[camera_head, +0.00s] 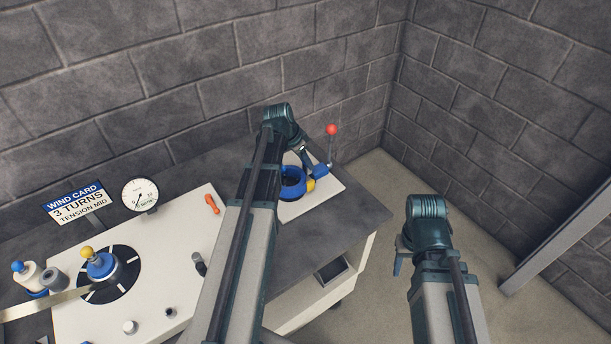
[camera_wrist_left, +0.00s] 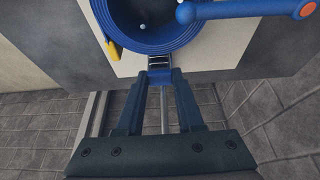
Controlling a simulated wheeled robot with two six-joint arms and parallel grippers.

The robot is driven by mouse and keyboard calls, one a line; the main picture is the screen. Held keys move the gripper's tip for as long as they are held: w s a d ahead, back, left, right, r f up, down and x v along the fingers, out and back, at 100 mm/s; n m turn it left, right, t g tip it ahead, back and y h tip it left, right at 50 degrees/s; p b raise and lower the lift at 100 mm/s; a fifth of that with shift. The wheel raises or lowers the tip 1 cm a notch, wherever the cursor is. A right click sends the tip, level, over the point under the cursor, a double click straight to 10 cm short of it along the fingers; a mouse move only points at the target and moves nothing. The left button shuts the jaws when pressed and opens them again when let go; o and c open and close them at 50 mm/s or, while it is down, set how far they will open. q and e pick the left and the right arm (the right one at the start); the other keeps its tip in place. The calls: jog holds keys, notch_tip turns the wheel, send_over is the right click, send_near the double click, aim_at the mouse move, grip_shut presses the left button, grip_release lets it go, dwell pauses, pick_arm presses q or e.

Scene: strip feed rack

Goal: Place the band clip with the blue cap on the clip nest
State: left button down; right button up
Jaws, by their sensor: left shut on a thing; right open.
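My left gripper (camera_head: 303,152) reaches over the white plate at the back right of the bench. In the left wrist view its fingertips (camera_wrist_left: 160,76) are shut on a small blue piece with a grey ribbed part, which looks like the band clip with the blue cap (camera_wrist_left: 161,72). The piece is at the near rim of a round blue bowl-like part (camera_wrist_left: 155,35), also in the head view (camera_head: 292,183); I cannot tell whether they touch. I cannot tell which part is the clip nest. My right gripper (camera_head: 398,262) is open, off the bench to the right.
A blue lever with a red ball (camera_head: 332,130) stands beside the bowl, and a yellow piece (camera_head: 310,185) sits at its rim. A turntable (camera_head: 122,283), a gauge (camera_head: 140,196) and a sign (camera_head: 76,202) are on the left. Walls close off the back and right.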

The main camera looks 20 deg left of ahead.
aim_at(304, 167)
pick_arm(q)
jog(key=shift+f, duration=0.1)
notch_tip(304, 167, down, 4)
jog(key=b, duration=0.3)
jog(key=shift+r, duration=0.25)
jog(key=shift+b, duration=0.3)
jog(key=shift+f, duration=0.2)
jog(key=c, duration=0.5)
grip_release()
jog(key=shift+r, duration=0.1)
jog(key=shift+c, duration=0.2)
jog(key=shift+r, duration=0.1)
